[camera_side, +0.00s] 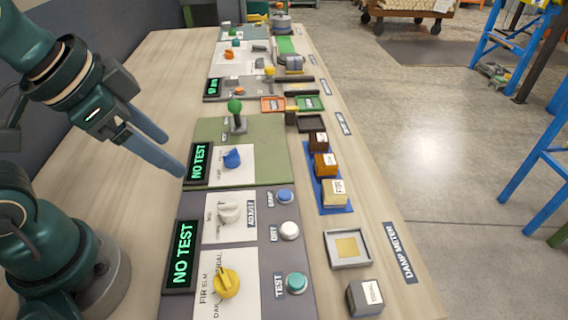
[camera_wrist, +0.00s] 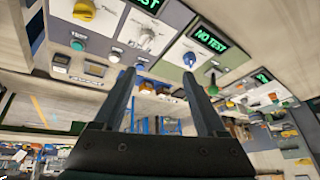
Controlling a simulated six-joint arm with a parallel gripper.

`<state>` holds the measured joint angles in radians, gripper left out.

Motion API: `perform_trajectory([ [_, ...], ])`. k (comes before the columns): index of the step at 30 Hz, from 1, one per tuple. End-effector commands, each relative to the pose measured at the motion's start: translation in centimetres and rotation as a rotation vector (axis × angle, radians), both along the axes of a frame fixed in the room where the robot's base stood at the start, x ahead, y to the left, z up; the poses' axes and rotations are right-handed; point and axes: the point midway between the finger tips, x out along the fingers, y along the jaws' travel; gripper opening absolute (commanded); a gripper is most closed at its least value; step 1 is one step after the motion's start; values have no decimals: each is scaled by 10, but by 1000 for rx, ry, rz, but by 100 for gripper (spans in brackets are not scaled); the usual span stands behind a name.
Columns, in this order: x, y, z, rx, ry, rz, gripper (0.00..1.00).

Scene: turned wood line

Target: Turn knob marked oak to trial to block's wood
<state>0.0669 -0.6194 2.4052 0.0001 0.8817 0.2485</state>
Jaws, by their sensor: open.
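The yellow knob (camera_side: 226,282) sits on a white dial plate at the front; FIR, ELM and OAK are legible around it, and another word is partly hidden. Its exact pointing is unclear. It also shows in the wrist view (camera_wrist: 84,10). Blocks stand on a blue tray (camera_side: 338,209): a pale block (camera_side: 334,193) with an unclear label, an orange-brown block (camera_side: 325,165) and a dark brown block (camera_side: 318,141). The damp meter's square pad (camera_side: 347,247) holds no block. My gripper (camera_side: 175,157) is open and empty, in the air left of the blue knob (camera_side: 232,158), away from the yellow knob.
Two screens read NO TEST (camera_side: 182,256) (camera_side: 198,163). A white knob (camera_side: 229,212), blue, white and teal buttons (camera_side: 297,283) and a green-topped lever (camera_side: 236,113) stand nearby. A grey labelled block (camera_side: 363,297) sits at the front right. Bare wood lies left of the panels.

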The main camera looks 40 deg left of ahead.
Motion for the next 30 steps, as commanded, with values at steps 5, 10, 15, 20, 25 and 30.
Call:
perform_trajectory([
  [5,11,-31,-13,77,100,-293,74],
  [10,11,-71,-39,152,215,-599,74],
  [15,-4,-105,-70,213,324,-829,74],
  [20,-21,-120,-91,248,400,-927,74],
  [25,-30,-123,-101,262,424,-961,74],
  [30,-30,-122,-121,262,428,-957,74],
])
